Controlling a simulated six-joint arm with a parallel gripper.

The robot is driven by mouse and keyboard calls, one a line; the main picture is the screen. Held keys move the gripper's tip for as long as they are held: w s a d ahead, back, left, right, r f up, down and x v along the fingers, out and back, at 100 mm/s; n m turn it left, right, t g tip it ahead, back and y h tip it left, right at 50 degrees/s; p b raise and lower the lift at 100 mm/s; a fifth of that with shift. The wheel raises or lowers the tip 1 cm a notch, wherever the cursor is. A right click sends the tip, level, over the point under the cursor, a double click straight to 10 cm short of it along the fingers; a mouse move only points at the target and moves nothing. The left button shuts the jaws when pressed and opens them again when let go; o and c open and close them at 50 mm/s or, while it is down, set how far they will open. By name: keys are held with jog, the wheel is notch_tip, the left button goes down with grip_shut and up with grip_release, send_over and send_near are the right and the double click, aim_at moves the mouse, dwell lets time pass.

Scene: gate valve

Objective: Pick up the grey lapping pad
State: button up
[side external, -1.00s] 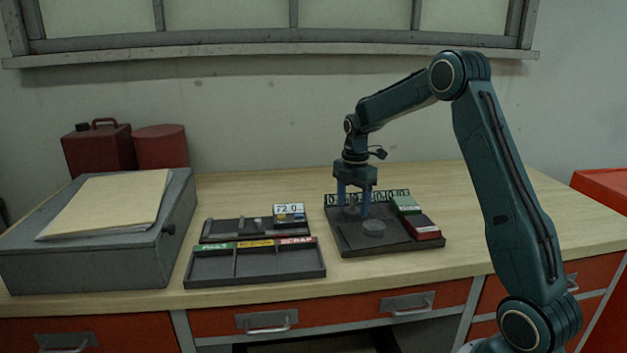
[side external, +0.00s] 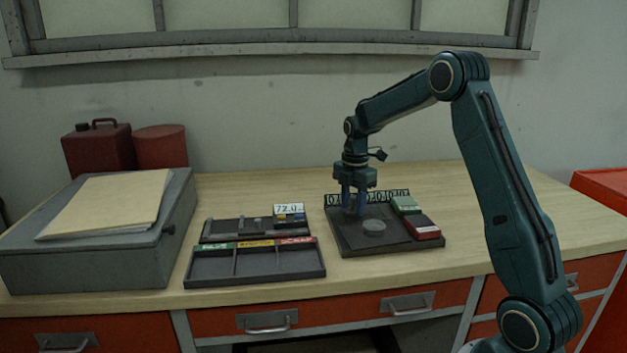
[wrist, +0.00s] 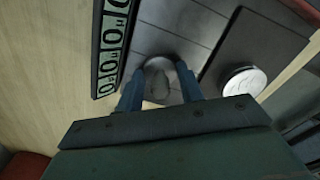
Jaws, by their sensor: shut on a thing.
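The grey lapping pad (wrist: 159,88) shows in the wrist view as a small rounded grey piece between the two blue fingers. My gripper (wrist: 161,76) is shut on it, with a finger at each side. In the side view my gripper (side external: 353,211) points straight down, low over the left part of the dark tray (side external: 392,247). The pad is mostly hidden behind the fingers there, and I cannot tell whether it still touches the tray.
A pale round disc (side external: 374,226) lies in the tray near the gripper. A green block (side external: 405,205) and a red block (side external: 423,227) stand at its right. A numbered strip (side external: 385,196) edges the back. A three-compartment bin (side external: 256,281) stands left; bare bench lies between.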

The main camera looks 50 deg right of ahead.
aim_at(353, 197)
jog(key=shift+r, duration=0.1)
notch_tip(353, 197, up, 20)
dwell(0.8)
dwell(0.3)
jog(key=o, duration=0.5)
jog(key=c, duration=0.3)
jog(key=s+d+f, duration=0.1)
jog(key=s+f, duration=0.2)
jog(key=s, duration=0.2)
jog(key=s+d+f, duration=0.1)
jog(key=s+f, duration=0.3)
jog(key=s, duration=0.2)
jog(key=s+d+f, duration=0.1)
jog(key=s+f, duration=0.3)
jog(key=s, duration=0.2)
jog(key=shift+s+d, duration=0.15)
jog(key=shift+d, duration=0.05)
